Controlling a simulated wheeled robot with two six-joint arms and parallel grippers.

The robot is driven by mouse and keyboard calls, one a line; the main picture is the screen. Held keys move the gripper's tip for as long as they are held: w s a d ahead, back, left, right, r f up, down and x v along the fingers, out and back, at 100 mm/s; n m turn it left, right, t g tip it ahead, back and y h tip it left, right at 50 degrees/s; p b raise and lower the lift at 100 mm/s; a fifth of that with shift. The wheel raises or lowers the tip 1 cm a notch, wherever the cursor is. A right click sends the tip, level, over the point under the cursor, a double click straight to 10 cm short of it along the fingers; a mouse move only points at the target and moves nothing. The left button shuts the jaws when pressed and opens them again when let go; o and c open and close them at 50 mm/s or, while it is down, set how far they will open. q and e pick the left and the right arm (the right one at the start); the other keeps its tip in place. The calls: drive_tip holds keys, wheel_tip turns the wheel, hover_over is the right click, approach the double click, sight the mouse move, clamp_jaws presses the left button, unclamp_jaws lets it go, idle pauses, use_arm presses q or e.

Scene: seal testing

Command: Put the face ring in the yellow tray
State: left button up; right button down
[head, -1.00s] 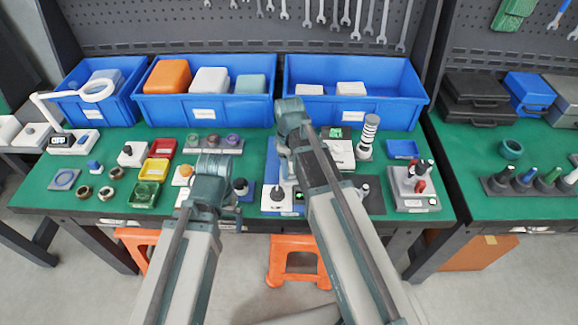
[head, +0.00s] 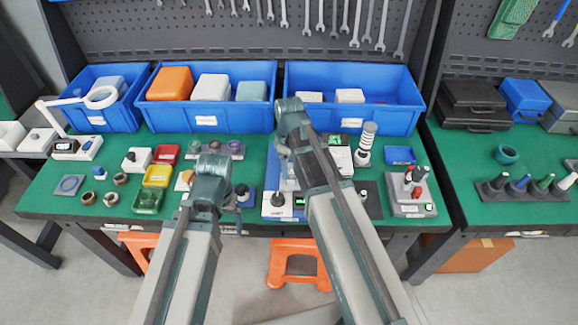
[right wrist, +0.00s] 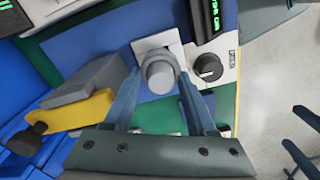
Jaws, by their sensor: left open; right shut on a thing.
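The yellow tray (head: 157,176) stands on the left of the green bench, between a red tray (head: 167,154) and a green tray (head: 148,199). Loose brown and dark rings (head: 111,199) lie left of it; I cannot tell which ring is the face ring. My right gripper (right wrist: 160,68) is shut on a grey round piece (right wrist: 160,76) over a white square part on a blue mat. In the head view its fingers are largely hidden by my right arm. My left gripper (head: 238,208) is open near the bench's front edge, partly hidden by its arm.
A white device with a black knob (right wrist: 208,68) is close to my right gripper, and a yellow-handled tool (right wrist: 70,113) lies on its other side. Blue bins (head: 205,120) line the back. A magnifier lamp (head: 100,97) stands at left.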

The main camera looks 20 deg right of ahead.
use_arm(q)
wheel_tip(320, 180, up, 7)
drive_tip(key=p, duration=0.6)
drive_tip(key=shift+p, duration=0.4)
use_arm(e)
drive_tip(key=shift+r, duration=3.55)
use_arm(q)
drive_tip(key=shift+c, duration=0.2)
